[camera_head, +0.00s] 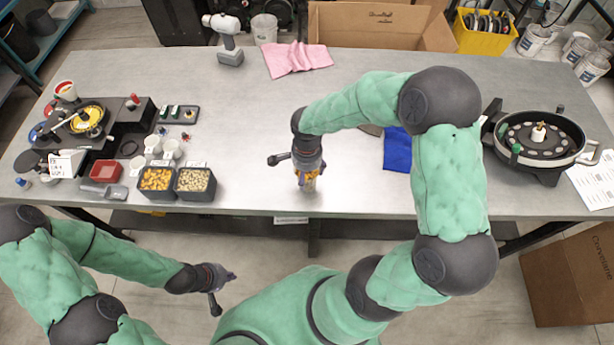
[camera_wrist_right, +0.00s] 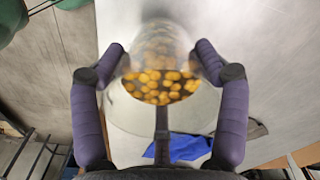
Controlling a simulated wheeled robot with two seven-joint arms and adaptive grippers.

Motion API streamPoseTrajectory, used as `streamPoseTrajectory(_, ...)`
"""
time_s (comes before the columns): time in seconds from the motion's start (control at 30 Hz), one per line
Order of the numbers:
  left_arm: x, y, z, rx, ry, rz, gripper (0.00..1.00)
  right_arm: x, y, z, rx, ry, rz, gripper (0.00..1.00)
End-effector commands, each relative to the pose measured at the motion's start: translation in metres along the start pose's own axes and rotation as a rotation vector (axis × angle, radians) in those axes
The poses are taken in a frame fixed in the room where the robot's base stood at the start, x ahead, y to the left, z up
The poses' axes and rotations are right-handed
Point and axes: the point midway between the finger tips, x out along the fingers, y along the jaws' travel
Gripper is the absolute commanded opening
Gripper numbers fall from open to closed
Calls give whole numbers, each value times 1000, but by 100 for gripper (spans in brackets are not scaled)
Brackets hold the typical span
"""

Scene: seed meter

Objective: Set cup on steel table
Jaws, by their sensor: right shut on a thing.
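My right gripper (camera_head: 308,172) points down over the front edge area of the steel table (camera_head: 262,140). It is shut on a clear cup (camera_head: 309,184) holding yellow-orange kernels, mostly hidden by the hand in the head view. In the right wrist view the cup (camera_wrist_right: 158,78) sits between the two purple fingers (camera_wrist_right: 160,75), which press its sides. I cannot tell whether the cup's base touches the table. My left gripper (camera_head: 228,277) is in front of the table, below its front edge, with nothing seen in it; its fingers are too small to read.
Left on the table stand black bins of corn (camera_head: 157,181) and pale seeds (camera_head: 196,182), white cups (camera_head: 171,149) and a red tray (camera_head: 104,171). A blue cloth (camera_head: 397,150) lies right of the gripper. A round seed meter (camera_head: 541,140) stands far right. The table's middle is clear.

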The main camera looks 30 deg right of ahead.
Motion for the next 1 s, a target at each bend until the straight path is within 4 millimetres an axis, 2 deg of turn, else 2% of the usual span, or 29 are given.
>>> streamPoseTrajectory(0.03, 2, -1, 0, 0, 0, 0, 0, 10, 2, 1, 0, -3, 6, 35)
streamPoseTrajectory(0.13, 3, -1, 0, 0, 0, 0, 0, 20, 1, 0, 1, -1, 3, 35)
streamPoseTrajectory(0.6, 9, -3, 0, 0, 0, 0, 0, 26, 1, 0, 1, -1, 2, 35)
streamPoseTrajectory(0.63, 8, -3, 0, 0, 0, 0, 0, 26, 1, 0, 0, -1, 2, 82)
streamPoseTrajectory(0.7, 7, -2, 0, 0, 0, 0, 0, 25, 1, 0, 0, -1, 2, 99)
streamPoseTrajectory(1.0, 7, -2, 0, 0, 0, 0, 0, 25, 1, 0, 1, -1, 2, 99)
